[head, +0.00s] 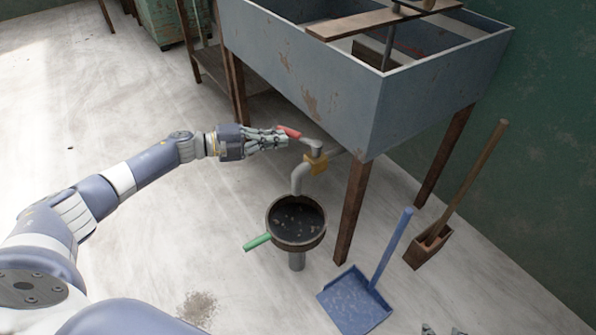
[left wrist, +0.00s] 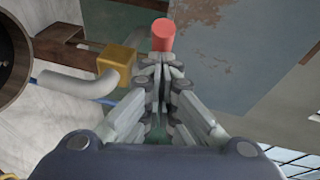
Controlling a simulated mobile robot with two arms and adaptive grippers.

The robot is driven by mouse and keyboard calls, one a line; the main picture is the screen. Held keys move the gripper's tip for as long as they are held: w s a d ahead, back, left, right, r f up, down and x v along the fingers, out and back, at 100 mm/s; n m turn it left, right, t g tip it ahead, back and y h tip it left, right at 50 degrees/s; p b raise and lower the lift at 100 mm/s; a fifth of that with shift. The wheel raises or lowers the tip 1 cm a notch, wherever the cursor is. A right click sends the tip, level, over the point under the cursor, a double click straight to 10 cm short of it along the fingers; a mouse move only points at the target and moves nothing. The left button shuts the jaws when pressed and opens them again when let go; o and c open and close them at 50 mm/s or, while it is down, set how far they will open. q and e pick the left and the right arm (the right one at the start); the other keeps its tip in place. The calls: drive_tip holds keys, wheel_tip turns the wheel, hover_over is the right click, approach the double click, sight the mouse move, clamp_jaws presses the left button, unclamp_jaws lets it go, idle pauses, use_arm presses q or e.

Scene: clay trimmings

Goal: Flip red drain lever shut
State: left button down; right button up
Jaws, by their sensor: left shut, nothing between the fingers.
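The red drain lever (head: 289,132) sticks out to the left from the grey pipe and brass valve (head: 316,164) under the sink basin. In the left wrist view the lever's red end (left wrist: 163,36) shows just beyond the fingertips. My left gripper (head: 284,139) is shut and empty, its tips right at the lever's end; I cannot tell if they touch it. The fingers (left wrist: 162,62) are together in the wrist view. The outlet pipe (head: 298,180) bends down over a round strainer bucket (head: 274,238). Small grey tips at the bottom edge, probably my right gripper (head: 442,330), barely show.
The blue-grey basin (head: 300,75) stands on wooden legs (head: 353,205), one close right of the valve. The bucket has a green handle (head: 257,242). A blue dustpan (head: 355,300) and a wooden-handled tool (head: 430,245) are at right. Floor at left is clear.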

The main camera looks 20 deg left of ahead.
sight(280, 127)
use_arm(q)
drive_tip(key=shift+w+a+b, duration=0.2)
drive_tip(key=shift+w+b, duration=0.45)
drive_tip(key=shift+w, duration=0.25)
drive_tip(key=shift+w+b, duration=0.65)
drive_tip(key=shift+w, duration=0.9)
use_arm(e)
drive_tip(key=w+a+r+t+y, duration=0.2)
drive_tip(key=w+a+r+t, duration=0.2)
drive_tip(key=w+r+t, duration=0.5)
drive_tip(key=shift+w+a+r+y, duration=0.35)
drive_tip(key=shift+w+r, duration=0.7)
drive_tip(key=shift+r, duration=0.55)
